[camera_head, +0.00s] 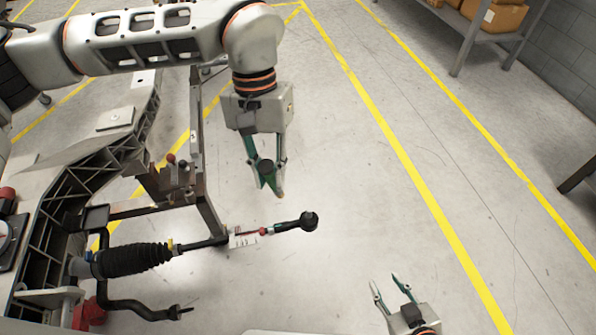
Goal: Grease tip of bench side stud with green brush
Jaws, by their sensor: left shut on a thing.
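My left gripper (266,186) hangs above the floor area, up and left of the rod's ball end. It is shut on a small dark thing (266,167) between its green-edged fingers. Only a dark rounded end of it shows, so I cannot tell for sure that it is the green brush. A steering rod with a black ribbed boot (132,260) runs right from the chassis to a black ball end (309,221). A stud tip cannot be made out there. My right gripper (385,284) is open and empty at the bottom, right of the rod.
The chassis fixture (125,212) with its metal frame fills the left side. A black curved bar (150,311) sticks out below the boot. A shelf with cardboard boxes (495,15) stands at the top right. The floor between is clear, with yellow lines.

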